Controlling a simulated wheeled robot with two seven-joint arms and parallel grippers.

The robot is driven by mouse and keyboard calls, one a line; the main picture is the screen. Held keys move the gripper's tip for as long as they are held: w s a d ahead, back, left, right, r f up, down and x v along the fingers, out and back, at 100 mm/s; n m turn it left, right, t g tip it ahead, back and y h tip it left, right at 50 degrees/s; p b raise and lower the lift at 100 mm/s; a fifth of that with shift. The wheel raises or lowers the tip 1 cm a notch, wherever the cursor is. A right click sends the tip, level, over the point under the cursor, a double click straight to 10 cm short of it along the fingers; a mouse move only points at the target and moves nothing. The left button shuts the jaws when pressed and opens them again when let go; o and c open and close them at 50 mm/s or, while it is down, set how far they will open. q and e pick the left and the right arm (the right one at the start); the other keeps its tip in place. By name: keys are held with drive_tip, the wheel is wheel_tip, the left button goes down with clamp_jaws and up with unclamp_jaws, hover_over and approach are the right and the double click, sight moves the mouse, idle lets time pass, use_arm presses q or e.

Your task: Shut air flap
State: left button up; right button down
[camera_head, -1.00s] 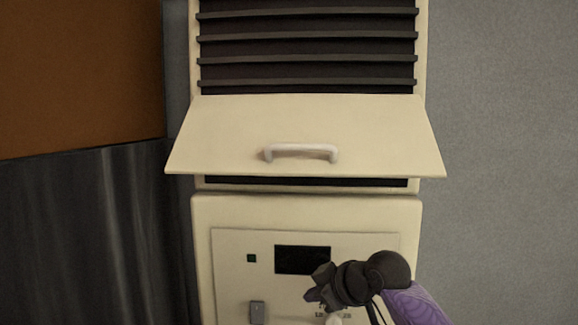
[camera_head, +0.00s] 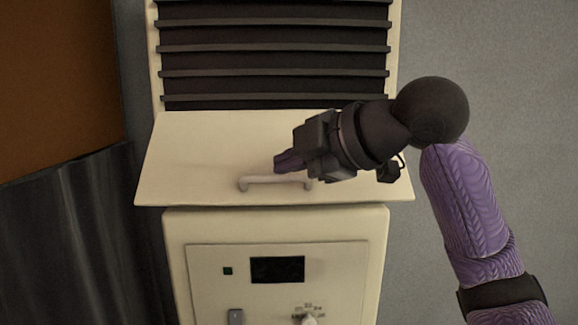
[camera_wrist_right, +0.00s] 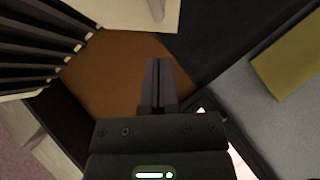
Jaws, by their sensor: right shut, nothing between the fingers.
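The air flap (camera_head: 190,150) is a cream panel with a light bar handle (camera_head: 272,182), tilted outward below the dark slats of a tall cream unit. My right gripper (camera_head: 280,163) is in front of the flap, just above the handle in the head view, and covers part of the panel. Whether it touches the flap cannot be told. In the right wrist view its fingers (camera_wrist_right: 158,82) are together with nothing between them. A pale panel edge (camera_wrist_right: 150,12), likely the flap, shows beyond the fingertips there. My left gripper is not in view.
Dark louver slats (camera_head: 270,50) are above the flap. Below it is a control panel (camera_head: 220,300) with a black display (camera_head: 277,269), a switch and a knob. A dark grey curtain-like surface (camera_head: 70,240) stands left; a plain grey wall (camera_head: 490,100) is right.

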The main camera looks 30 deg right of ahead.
sight(284, 204)
drive_tip(key=shift+w+d+f, duration=0.3)
drive_tip(key=shift+w+f, duration=0.15)
drive_tip(key=shift+w, duration=0.15)
drive_tip(key=shift+w+d+f, duration=0.25)
drive_tip(key=shift+w+f, duration=0.15)
drive_tip(key=shift+w, duration=0.15)
drive_tip(key=shift+w+d+f, duration=0.3)
drive_tip(key=w+f+t+b, duration=0.1)
drive_tip(key=f+b, duration=0.1)
drive_tip(key=d+f+n+b, duration=0.1)
drive_tip(key=f+b, duration=0.1)
drive_tip(key=w+f+n+t+b, duration=0.1)
drive_tip(key=f+b, duration=0.1)
drive_tip(key=b, duration=0.1)
drive_tip(key=shift+w+d+t, duration=0.3)
drive_tip(key=w+d+f+n+t+b, duration=0.1)
drive_tip(key=w, duration=0.1)
drive_tip(key=w+d+f+n+t+b, duration=0.1)
drive_tip(key=w+f, duration=0.1)
drive_tip(key=w+d+f+t, duration=0.1)
drive_tip(key=w+d, duration=0.1)
drive_tip(key=shift+w+f+n+b, duration=0.3)
drive_tip(key=shift+f+n+b, duration=0.05)
drive_tip(key=shift+n+b, duration=0.05)
